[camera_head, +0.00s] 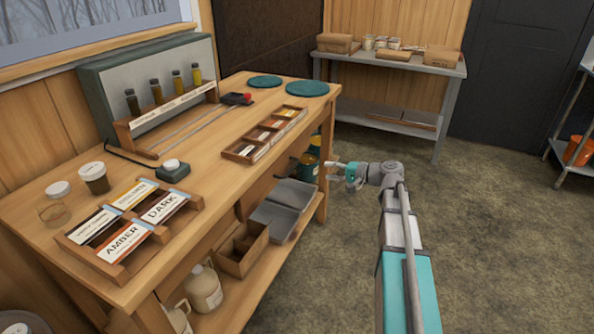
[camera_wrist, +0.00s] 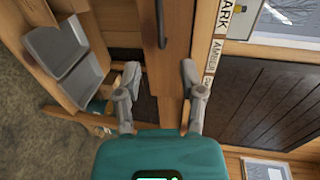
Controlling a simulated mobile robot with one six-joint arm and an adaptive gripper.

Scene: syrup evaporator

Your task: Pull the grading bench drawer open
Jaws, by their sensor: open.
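The wooden grading bench (camera_head: 225,185) runs along the left in the head view, its top overhanging the front edge. In the wrist view, a dark bar handle (camera_wrist: 160,22) lies against a pale wooden front (camera_wrist: 178,25), which appears to be the drawer. The drawer front is not clear in the head view, so how far it is in or out I cannot tell. My gripper (camera_head: 335,172) is beside the bench's far right end. In the wrist view my gripper (camera_wrist: 160,78) is open and empty, with the handle ahead of the gap between its fingers, apart from them.
Grey trays (camera_head: 284,208), a wooden box (camera_head: 240,249) and jugs (camera_head: 203,288) sit on the bench's lower shelf. Label cards (camera_head: 128,228) and a divided wooden tray (camera_head: 264,135) lie on top. A metal table (camera_head: 392,66) stands behind. The floor right of the bench is clear.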

